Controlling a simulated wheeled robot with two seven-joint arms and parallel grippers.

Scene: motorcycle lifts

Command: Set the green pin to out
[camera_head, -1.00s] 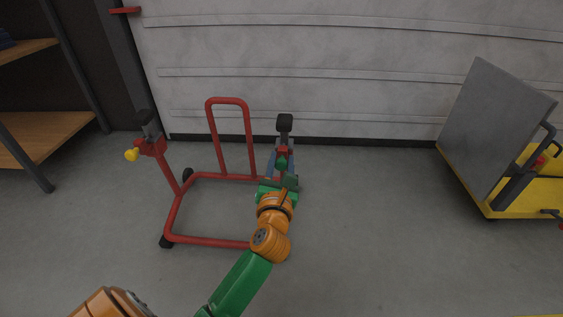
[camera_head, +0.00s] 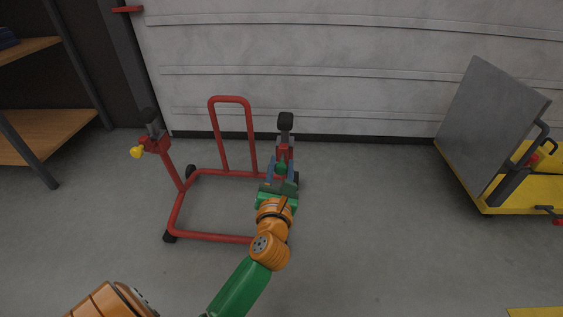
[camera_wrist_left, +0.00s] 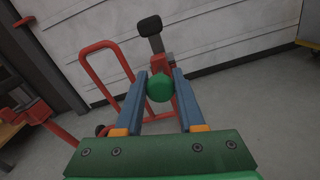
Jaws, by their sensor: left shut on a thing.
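The green pin (camera_wrist_left: 160,88) shows its round knob in the left wrist view, on the right-hand post of the red stand. In the head view the green pin (camera_head: 281,168) is a small green spot below the post's black pad. My left gripper (camera_wrist_left: 160,78) is shut on the knob, with one blue finger on each side of it. In the head view my left gripper (camera_head: 281,172) reaches the post from the front. The knob hides the pin's shaft and its hole. My right gripper is not in view.
The red stand (camera_head: 210,237) has a tall hoop handle and a left post with a yellow knob (camera_head: 137,152). A yellow lift with a grey plate (camera_head: 493,128) stands at the right. Shelves (camera_head: 45,127) stand at the left. The floor between stand and lift is clear.

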